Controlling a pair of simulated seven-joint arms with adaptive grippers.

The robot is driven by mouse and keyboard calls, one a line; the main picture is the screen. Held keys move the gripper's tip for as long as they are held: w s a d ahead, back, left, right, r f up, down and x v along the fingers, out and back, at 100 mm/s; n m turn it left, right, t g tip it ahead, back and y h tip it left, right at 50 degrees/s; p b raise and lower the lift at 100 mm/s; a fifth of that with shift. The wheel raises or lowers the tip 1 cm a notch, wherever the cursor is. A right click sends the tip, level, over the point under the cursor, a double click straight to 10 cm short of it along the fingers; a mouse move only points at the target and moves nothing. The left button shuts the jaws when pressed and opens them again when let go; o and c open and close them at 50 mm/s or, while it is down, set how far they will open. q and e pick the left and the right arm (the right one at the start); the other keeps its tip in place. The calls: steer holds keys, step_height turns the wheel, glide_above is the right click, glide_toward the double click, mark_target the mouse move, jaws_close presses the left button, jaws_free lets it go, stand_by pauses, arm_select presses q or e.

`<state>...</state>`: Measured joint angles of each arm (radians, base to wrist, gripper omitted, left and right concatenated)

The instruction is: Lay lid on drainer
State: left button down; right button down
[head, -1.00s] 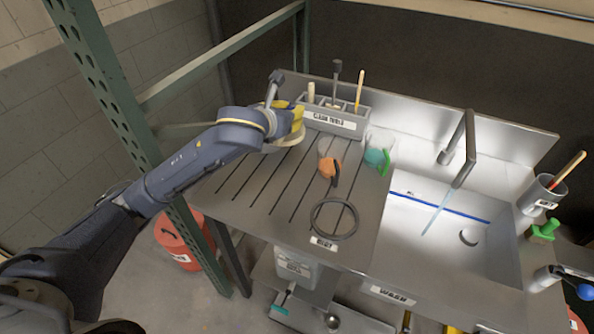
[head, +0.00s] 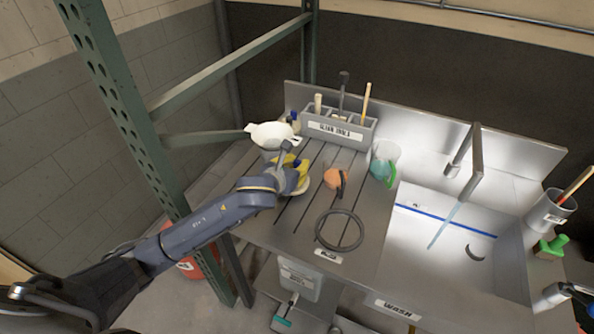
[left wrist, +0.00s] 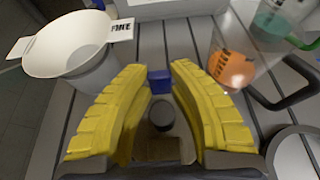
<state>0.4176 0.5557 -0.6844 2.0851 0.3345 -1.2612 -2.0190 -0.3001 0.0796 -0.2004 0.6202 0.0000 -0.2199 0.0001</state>
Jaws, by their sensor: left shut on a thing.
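My left gripper (head: 291,168) has yellow ribbed fingers and hovers over the left part of the grooved metal drainer (head: 262,222). In the left wrist view, the gripper (left wrist: 160,85) is shut on a small dark round knob (left wrist: 161,113), with a blue block (left wrist: 160,80) beyond it. A dark ring (head: 318,232) lies flat near the drainer's front edge, above a small label.
A white strainer (head: 270,133) marked FINE sits on a grey container behind my gripper. An orange cup (head: 335,178) and a green-handled clear cup (head: 386,153) stand to the right. A tool caddy (head: 340,130) stands at the back. The sink (head: 440,265) is right.

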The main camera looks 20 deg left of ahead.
arm_select(q)
steer(key=shift+f, duration=1.25)
steer(key=shift+f, duration=0.1)
steer(key=c, duration=1.3)
jaws_free()
steer(key=shift+s, duration=0.1)
steer(key=v, duration=1.2)
